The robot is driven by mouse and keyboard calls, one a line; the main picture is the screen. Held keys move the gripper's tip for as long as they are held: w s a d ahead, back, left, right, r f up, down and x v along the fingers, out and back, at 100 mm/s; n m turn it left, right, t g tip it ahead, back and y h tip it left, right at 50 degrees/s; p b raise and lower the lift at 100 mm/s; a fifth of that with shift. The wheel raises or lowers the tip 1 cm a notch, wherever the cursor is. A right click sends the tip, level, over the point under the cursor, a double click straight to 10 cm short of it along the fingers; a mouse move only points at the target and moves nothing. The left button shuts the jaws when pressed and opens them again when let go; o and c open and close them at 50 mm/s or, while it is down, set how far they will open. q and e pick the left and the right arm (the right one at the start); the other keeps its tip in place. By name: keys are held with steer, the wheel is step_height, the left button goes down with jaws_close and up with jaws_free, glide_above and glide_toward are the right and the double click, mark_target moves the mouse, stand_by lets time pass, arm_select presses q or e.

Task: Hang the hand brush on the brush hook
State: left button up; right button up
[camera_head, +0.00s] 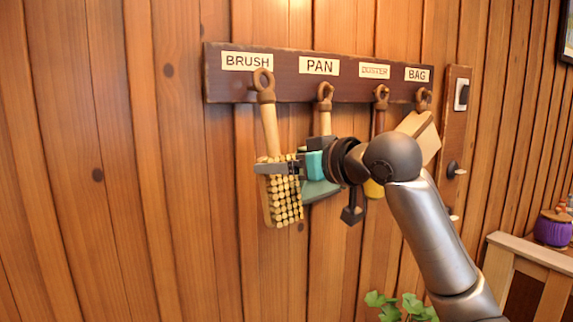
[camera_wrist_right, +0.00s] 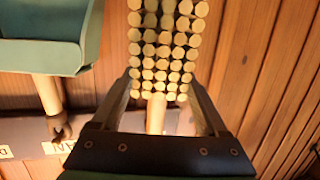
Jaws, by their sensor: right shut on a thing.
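The hand brush (camera_head: 269,125) is upright below the BRUSH label, its pale handle up and its bristle block (camera_head: 284,205) down. It tilts slightly, the top leaning left. The brown ring at its top is at the brush hook (camera_head: 263,78); I cannot tell whether the hook passes through it. My right gripper (camera_head: 277,168) comes from the right and is shut on the brush at the top of its bristle block. In the right wrist view the bristles (camera_wrist_right: 165,40) lie between and beyond the fingers (camera_wrist_right: 162,88). My left gripper is not in view.
The dark hook board (camera_head: 345,88) is on the plank wall. A teal dustpan (camera_head: 320,190) hangs under PAN, close beside my gripper. Further items hang to the right, partly behind my arm. The wall left of the brush is clear. A wooden bench (camera_head: 530,262) stands at lower right.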

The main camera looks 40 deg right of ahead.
mark_target(274, 161)
steer(key=shift+w+d+p, duration=0.2)
steer(key=shift+w, duration=0.45)
steer(key=shift+w+d+p, duration=0.15)
steer(key=shift+w+d, duration=0.05)
steer(key=shift+w, duration=0.4)
steer(key=shift+w+d, duration=0.1)
steer(key=shift+w, duration=0.1)
jaws_close()
steer(key=shift+w+d+p, duration=0.1)
steer(key=shift+w+p, duration=0.2)
steer(key=shift+w, duration=0.05)
steer(key=shift+w+d+f, duration=0.2)
steer(key=shift+w+f, duration=0.3)
steer(key=shift+w, duration=0.25)
steer(key=shift+w+f, duration=0.1)
steer(key=o, duration=1.4)
jaws_free()
